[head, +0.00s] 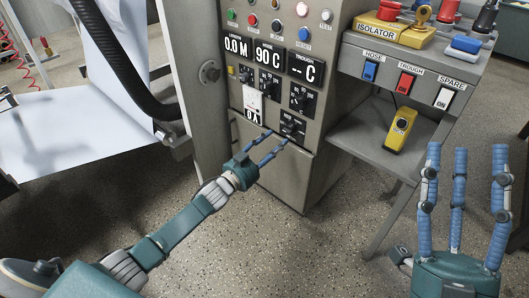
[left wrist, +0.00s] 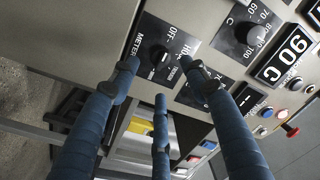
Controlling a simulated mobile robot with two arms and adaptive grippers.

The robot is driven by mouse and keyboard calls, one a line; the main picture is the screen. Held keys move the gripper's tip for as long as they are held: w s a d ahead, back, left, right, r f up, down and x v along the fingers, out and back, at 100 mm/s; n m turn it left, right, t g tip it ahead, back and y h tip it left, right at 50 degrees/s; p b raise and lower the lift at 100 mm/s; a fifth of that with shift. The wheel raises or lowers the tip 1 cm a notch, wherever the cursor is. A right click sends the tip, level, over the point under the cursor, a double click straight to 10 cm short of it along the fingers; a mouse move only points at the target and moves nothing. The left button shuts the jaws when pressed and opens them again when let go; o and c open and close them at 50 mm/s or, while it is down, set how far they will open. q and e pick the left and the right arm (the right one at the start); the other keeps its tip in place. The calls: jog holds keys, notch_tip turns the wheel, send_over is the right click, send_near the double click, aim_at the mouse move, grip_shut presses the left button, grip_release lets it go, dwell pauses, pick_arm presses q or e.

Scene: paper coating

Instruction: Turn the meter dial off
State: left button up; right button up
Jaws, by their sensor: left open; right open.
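The meter dial (head: 291,127) is a black knob on a black plate, low on the front of the grey control panel. In the left wrist view the dial (left wrist: 158,56) has the words METER and OFF beside it, plus other lettering partly hidden by a finger. I cannot tell for sure which mark its pointer faces. My left gripper (head: 277,138) is open, its blue fingertips just in front of and below the dial. In the left wrist view its fingers (left wrist: 159,80) spread around the dial; contact is unclear. My right gripper (head: 460,158) is open and empty at the lower right.
Other dials (head: 302,98), displays (head: 269,55) and buttons sit above the meter dial. A grey stand (head: 355,140) at the right holds the isolator box (head: 392,32), switches and a yellow device (head: 401,130). White paper (head: 60,125) hangs at the left.

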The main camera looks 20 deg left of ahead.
pick_arm(q)
jog(key=v, duration=0.5)
jog(key=shift+s, duration=0.15)
